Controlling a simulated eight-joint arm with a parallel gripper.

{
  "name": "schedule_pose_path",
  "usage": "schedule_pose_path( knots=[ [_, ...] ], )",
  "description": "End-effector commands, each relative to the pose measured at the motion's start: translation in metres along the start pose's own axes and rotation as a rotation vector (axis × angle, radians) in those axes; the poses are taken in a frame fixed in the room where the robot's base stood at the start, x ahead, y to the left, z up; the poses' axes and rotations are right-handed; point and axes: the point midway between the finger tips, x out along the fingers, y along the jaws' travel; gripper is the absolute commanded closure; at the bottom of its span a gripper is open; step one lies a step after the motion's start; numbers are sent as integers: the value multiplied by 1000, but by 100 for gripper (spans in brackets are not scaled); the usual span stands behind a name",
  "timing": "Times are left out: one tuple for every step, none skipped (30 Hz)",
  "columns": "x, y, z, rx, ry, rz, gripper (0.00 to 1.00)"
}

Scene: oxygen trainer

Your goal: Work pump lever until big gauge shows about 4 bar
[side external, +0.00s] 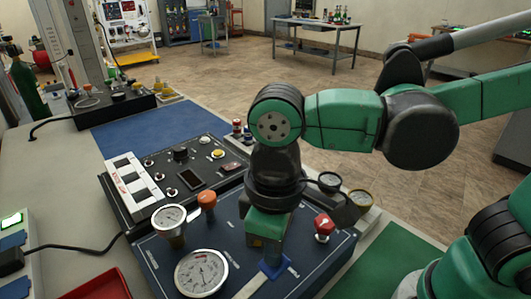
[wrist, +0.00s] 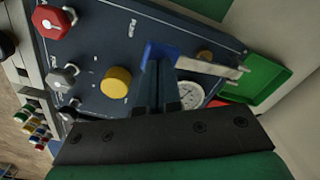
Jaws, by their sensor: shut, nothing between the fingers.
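The pump lever is a silver bar with a blue grip (side external: 272,268), low at the front of the dark blue panel (side external: 160,257). In the wrist view the blue grip (wrist: 156,50) is at the upper middle and the silver bar (wrist: 212,65) runs right. My gripper (wrist: 159,65) is shut and empty, its fingertips at the grip; I cannot tell whether they touch it. In the side view my gripper (side external: 270,258) points down over the grip. The big white gauge (side external: 201,272) faces up on the panel; its reading is too small to tell.
A smaller gauge (side external: 169,215), an orange knob (side external: 207,200) and a red knob (side external: 322,226) rise from the panel. A switch box (side external: 180,172) stands behind. In the wrist view a yellow knob (wrist: 115,82) is left of the fingers and a green tray (wrist: 268,70) lies at right.

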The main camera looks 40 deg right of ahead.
Motion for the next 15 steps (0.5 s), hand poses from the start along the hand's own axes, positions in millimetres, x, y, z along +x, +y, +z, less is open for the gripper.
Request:
schedule_pose_path(
  knots=[
    [0,0,0,0,0,0,100],
    [0,0,0,0,0,0,100],
    [0,0,0,0,0,0,100],
    [0,0,0,0,0,0,100],
    [0,0,0,0,0,0,100],
    [0,0,0,0,0,0,100],
    [0,0,0,0,0,0,100],
    [0,0,0,0,0,0,100],
    [0,0,0,0,0,0,100],
    [1,0,0,0,0,0,100],
    [2,0,0,0,0,0,100],
    [3,0,0,0,0,0,100],
    [4,0,0,0,0,0,100],
    [6,0,0,0,0,0,100],
    [8,0,-1,0,0,0,100]
  ],
)
